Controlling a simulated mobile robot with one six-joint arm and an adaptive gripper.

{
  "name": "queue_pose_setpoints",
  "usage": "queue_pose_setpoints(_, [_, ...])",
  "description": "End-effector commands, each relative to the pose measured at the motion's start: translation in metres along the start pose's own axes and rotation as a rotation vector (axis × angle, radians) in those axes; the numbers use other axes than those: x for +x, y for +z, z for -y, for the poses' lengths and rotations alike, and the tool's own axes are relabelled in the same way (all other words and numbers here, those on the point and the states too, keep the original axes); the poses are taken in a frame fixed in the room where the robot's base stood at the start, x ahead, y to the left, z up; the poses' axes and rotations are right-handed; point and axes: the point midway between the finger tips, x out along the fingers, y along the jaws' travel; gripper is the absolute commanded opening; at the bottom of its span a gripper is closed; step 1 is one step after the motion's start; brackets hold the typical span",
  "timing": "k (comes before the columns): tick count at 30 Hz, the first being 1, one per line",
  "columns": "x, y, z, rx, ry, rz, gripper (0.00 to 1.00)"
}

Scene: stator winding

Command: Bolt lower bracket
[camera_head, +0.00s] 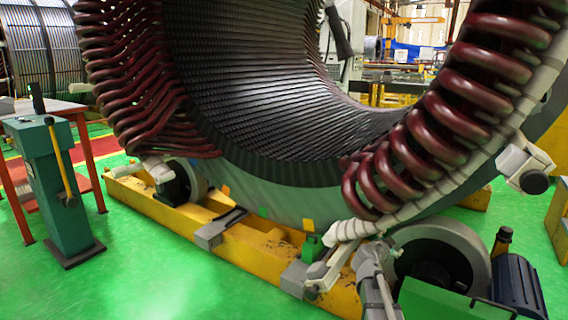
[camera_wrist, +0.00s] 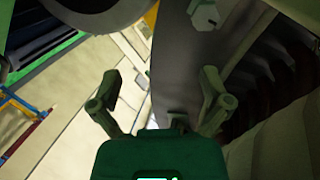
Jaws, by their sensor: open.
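My gripper (camera_wrist: 160,82) shows in the wrist view with its two grey-green fingers spread apart and nothing between them. Its green body fills the bottom middle. A grey curved surface lies behind the fingers, and a pale bracket-like block (camera_wrist: 203,14) sits at the top. In the head view the large stator (camera_head: 280,185) with dark red coil ends stands on a yellow base. A white bracket (camera_head: 519,165) with a dark round end sits at the right coil's outer side. No bolt can be made out.
The yellow base (camera_head: 160,208) runs along the floor under the stator. A roller wheel (camera_head: 445,255) and a blue motor (camera_head: 518,287) stand at the lower right. A green control post (camera_head: 50,185) stands left beside a red-legged table. Green floor is clear at the lower left.

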Motion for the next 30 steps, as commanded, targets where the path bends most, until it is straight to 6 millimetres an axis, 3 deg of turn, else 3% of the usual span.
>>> queue_pose_setpoints(5, [-0.027, 0.002, -0.022, -0.131, 0.127, 0.101, 0.98])
queue_pose_setpoints(16, [-0.092, 0.028, -0.063, -0.442, 0.29, 0.447, 0.98])
queue_pose_setpoints(23, [-0.145, 0.046, -0.081, -0.648, 0.286, 0.735, 0.98])
queue_pose_setpoints(30, [-0.209, 0.062, -0.09, -0.856, 0.172, 1.059, 0.98])
